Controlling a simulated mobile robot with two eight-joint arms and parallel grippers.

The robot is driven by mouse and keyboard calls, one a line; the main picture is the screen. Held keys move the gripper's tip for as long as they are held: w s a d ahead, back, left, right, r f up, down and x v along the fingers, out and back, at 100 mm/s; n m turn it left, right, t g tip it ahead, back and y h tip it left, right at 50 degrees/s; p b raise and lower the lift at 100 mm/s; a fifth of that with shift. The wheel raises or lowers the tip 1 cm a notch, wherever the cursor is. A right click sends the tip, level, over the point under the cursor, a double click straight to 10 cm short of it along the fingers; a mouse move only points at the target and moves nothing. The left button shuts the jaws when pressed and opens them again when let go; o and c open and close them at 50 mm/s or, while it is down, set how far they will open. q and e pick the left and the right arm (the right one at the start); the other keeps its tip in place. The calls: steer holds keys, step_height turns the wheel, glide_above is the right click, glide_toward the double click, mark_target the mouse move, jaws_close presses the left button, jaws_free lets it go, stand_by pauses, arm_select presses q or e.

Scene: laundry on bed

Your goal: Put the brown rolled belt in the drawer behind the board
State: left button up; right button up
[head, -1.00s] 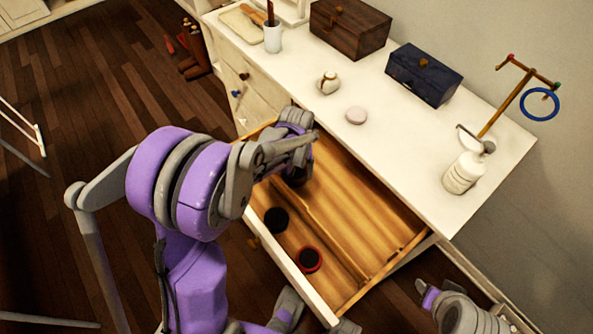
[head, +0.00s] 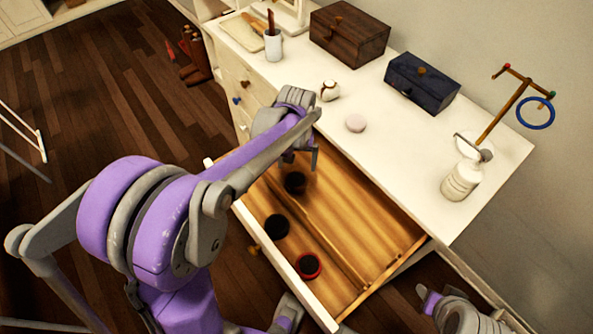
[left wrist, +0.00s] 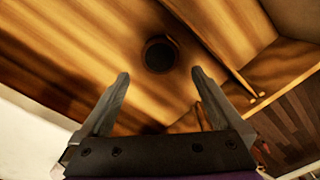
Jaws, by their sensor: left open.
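The brown rolled belt (head: 294,182) lies on the floor of the open drawer (head: 385,235), on the dresser side of the low divider board (head: 335,252). In the left wrist view the belt (left wrist: 161,54) shows as a dark round coil with a brown rim, beyond my fingertips and apart from them. My left gripper (head: 306,160) is over that end of the drawer, open and empty. Its two spread fingers (left wrist: 160,80) show in the left wrist view. Part of my right arm shows at the lower right, but its gripper is not visible.
A black rolled belt (head: 277,226) and a red-rimmed one (head: 308,265) lie in front of the board. On the dresser top (head: 400,155) stand a wooden box (head: 349,32), a blue box (head: 422,82), a pink disc (head: 356,123), a white bottle (head: 461,181) and a stand with a blue ring (head: 535,113).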

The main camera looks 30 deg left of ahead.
arm_select(q)
steer(key=s+d+r+m+t, duration=0.1)
steer(key=s+d+m+t, duration=0.1)
steer(key=s, duration=0.6)
steer(key=s+d+r+m+t, duration=0.2)
steer(key=s+d+t, duration=0.1)
steer(key=s, duration=0.6)
steer(key=shift+d+m, duration=0.3)
steer(key=shift+d, duration=0.6)
